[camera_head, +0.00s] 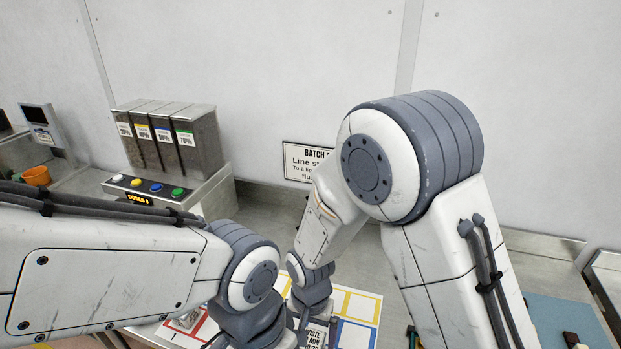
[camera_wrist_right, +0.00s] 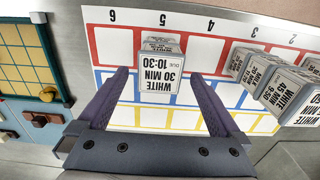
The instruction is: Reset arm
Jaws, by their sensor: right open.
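In the head view my right arm reaches down to the board (camera_head: 358,305) and mostly hides this gripper; part of the block's label (camera_head: 318,338) shows at the bottom edge. My left arm's bent joint shows at the lower left; its gripper is out of sight.
Several white-labelled blocks (camera_wrist_right: 290,92) stand on the board's right side in the wrist view. A yellow grid tray (camera_wrist_right: 22,55) lies left. In the head view, a dispenser (camera_head: 168,140) with coloured buttons and an orange cup (camera_head: 36,176) stand left; a blue mat (camera_head: 560,322) lies right.

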